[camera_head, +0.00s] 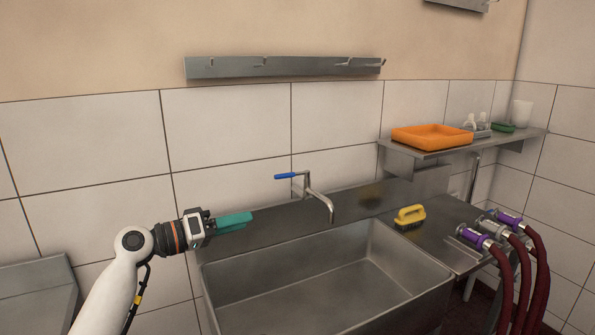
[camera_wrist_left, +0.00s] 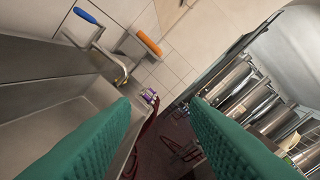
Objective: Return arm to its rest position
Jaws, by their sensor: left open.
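My left gripper (camera_head: 234,221) has green fingers and hangs above the left rim of the steel sink (camera_head: 330,275), to the left of the tap. In the left wrist view its two green fingers (camera_wrist_left: 160,115) stand wide apart with nothing between them. My left arm reaches in from the lower left in the head view. The tap (camera_head: 318,197) has a blue lever and also shows in the left wrist view (camera_wrist_left: 108,58). My right gripper is in neither view.
A yellow brush (camera_head: 410,217) lies on the counter right of the basin. Purple-collared hoses (camera_head: 475,238) stand at the right. An orange tray (camera_head: 432,136) sits on the wall shelf (camera_head: 480,146). A hook rail (camera_head: 285,67) is above. The basin looks empty.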

